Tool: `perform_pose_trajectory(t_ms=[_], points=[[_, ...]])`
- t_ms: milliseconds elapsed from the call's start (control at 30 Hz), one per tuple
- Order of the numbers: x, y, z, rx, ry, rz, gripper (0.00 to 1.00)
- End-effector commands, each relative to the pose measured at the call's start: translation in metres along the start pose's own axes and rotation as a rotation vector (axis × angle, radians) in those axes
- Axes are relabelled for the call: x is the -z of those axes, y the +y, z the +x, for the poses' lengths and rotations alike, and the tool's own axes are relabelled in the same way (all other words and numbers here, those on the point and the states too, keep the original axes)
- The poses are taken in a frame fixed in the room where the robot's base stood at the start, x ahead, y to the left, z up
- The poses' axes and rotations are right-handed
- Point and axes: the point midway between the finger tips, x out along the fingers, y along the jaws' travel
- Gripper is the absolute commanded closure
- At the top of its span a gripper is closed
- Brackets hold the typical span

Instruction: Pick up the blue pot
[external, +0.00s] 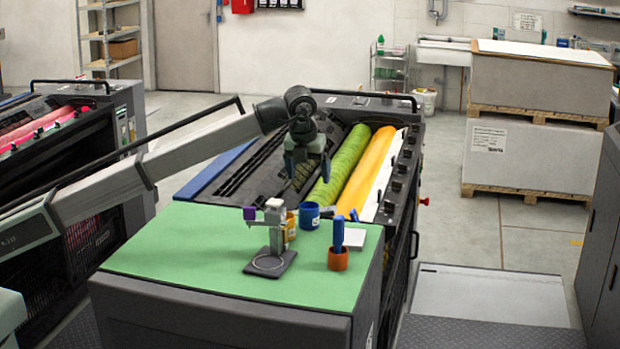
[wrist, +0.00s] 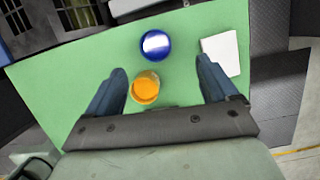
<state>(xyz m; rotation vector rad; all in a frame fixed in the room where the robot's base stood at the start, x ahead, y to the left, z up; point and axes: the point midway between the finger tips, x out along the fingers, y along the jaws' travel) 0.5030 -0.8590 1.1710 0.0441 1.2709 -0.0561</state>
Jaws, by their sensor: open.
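The blue pot (external: 309,215) stands upright on the green table top near its back edge. In the wrist view the blue pot (wrist: 155,45) is seen from above, with a whitish patch inside its rim. My gripper (external: 305,170) hangs above the table, over the area of the pots and apart from them. In the wrist view my gripper (wrist: 160,82) has its two fingers wide apart and nothing between them is held. The blue pot lies beyond the fingertips there. A yellow pot (wrist: 145,87) with orange contents shows below, between the fingers in the picture.
The yellow pot (external: 290,227) stands close beside the blue pot. A grey stand with a ring base (external: 269,262) is in front. An orange cup (external: 338,259) holds a blue-handled tool (external: 338,233). A white pad (external: 352,239) lies at right. The left of the green top (external: 170,250) is clear.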

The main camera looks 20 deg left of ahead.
Motion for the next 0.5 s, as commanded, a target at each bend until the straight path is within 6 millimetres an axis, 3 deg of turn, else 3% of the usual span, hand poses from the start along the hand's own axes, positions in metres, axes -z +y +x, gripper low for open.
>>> perform_pose_trajectory(t_ms=[500], points=[[0.000, 0.002, 0.076, 0.000, 0.000, -0.004, 0.14]])
